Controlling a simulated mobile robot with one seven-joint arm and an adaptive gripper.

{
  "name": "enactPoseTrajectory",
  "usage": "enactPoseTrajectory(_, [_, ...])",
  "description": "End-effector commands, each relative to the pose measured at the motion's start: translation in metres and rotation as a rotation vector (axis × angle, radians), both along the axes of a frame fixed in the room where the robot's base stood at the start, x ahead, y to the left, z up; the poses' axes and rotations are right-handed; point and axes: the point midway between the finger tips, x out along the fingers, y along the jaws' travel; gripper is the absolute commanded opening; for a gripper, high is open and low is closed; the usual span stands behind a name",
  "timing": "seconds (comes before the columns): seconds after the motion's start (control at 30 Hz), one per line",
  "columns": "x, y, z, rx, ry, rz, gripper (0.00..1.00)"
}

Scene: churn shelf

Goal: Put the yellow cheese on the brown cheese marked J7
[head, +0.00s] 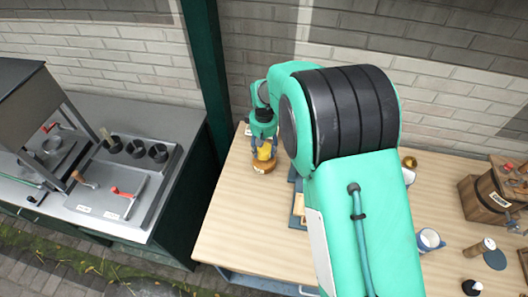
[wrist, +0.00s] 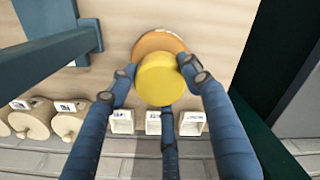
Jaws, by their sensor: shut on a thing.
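The yellow cheese (wrist: 161,82) is gripped between the blue fingers of my gripper (wrist: 162,78). In the head view the yellow cheese (head: 264,153) shows low between the fingers of my gripper (head: 263,146), at the left end of the wooden table. A round brown cheese (head: 264,167) lies right below it; in the wrist view the brown cheese (wrist: 155,40) shows as an orange-brown disc partly hidden behind the yellow one. I cannot tell whether the two touch. A small pale tag shows on the brown cheese, but its marking is not readable.
In the wrist view, white square tagged pieces (wrist: 153,122) and wooden round pieces with labels (wrist: 70,121) line the table's edge. A blue frame (wrist: 58,48) stands left.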

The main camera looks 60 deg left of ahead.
Motion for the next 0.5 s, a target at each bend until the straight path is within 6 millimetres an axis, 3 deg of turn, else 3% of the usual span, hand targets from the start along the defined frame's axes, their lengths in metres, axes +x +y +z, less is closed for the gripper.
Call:
enactPoseTrajectory(0.2, [0.0, 0.0, -0.019, 0.0, 0.0, 0.0, 0.18])
enactPoseTrajectory(0.5, [0.0, 0.0, -0.02, 0.0, 0.0, 0.0, 0.18])
